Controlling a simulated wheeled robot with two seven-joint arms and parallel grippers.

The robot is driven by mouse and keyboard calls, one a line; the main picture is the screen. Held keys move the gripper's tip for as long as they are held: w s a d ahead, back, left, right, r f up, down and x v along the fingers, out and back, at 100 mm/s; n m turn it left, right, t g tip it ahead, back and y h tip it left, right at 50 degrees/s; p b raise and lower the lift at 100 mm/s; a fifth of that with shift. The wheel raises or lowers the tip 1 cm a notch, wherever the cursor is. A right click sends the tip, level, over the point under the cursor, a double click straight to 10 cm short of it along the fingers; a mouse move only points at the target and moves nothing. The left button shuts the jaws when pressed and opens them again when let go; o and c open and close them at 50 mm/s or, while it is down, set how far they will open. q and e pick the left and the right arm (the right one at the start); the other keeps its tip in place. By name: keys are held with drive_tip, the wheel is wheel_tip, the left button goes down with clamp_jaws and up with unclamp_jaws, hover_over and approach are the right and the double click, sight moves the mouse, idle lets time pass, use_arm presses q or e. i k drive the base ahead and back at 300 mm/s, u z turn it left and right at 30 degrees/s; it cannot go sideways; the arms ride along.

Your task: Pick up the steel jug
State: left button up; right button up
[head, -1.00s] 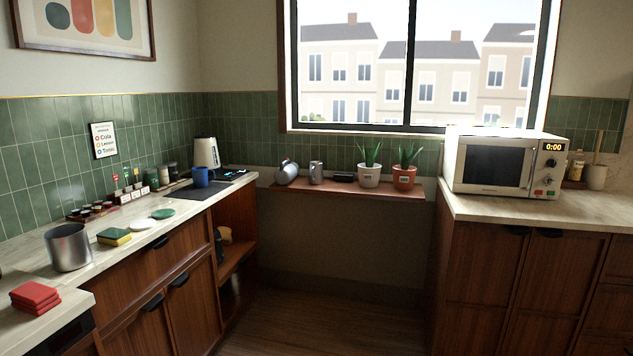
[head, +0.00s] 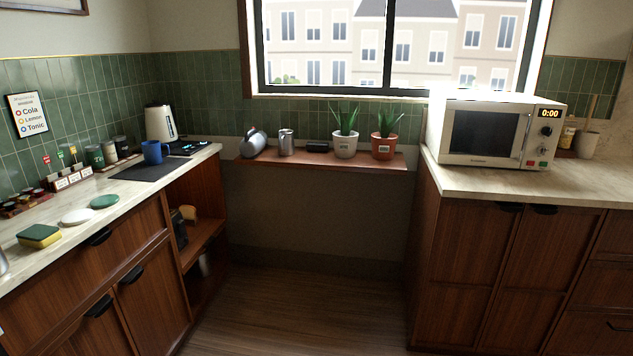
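Two steel vessels stand on the wooden shelf under the window. One is a rounded grey vessel (head: 253,143) that looks tilted, with a dark part on its side. Just right of it is a slim upright steel cylinder (head: 286,142). A sliver of a larger steel vessel (head: 2,263) shows at the left edge on the left counter; the rest is out of frame. I cannot tell for certain which of these is the steel jug. Neither of my grippers is in view.
The shelf (head: 225,161) also holds a dark box (head: 317,147) and two potted plants (head: 345,147) (head: 383,149). A microwave (head: 495,133) stands on the right counter. A blue mug (head: 154,152) and sponge (head: 39,236) are on the left counter. The floor (head: 300,310) before the shelf is clear.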

sight(286, 144)
drive_tip(key=i, duration=2.05)
